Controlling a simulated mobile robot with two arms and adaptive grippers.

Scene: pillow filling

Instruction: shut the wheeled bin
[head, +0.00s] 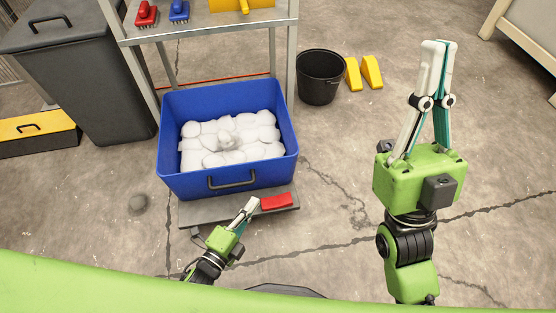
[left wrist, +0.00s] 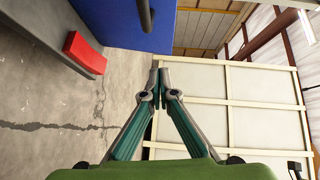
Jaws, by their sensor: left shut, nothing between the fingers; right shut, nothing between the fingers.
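The dark grey wheeled bin (head: 105,105) stands upright at the left in the head view. Its lid (head: 75,28), with a black handle, lies over the top and looks down; the far edge is cut off, and no wheels show. My left gripper (head: 254,201) is shut and empty, low in front of the blue crate and beside a red block, well to the right of the bin. In the left wrist view its fingertips (left wrist: 157,70) meet. My right gripper (head: 438,46) is shut and empty, raised at the right, far from the bin.
The blue crate (head: 172,165) holds white stuffing and stands behind a grey platform (head: 195,213) bearing the red block (head: 276,202). A metal shelf (head: 200,30), black bucket (head: 320,76) and yellow wedges (head: 371,72) stand behind. A yellow-topped box (head: 35,128) sits left of the bin.

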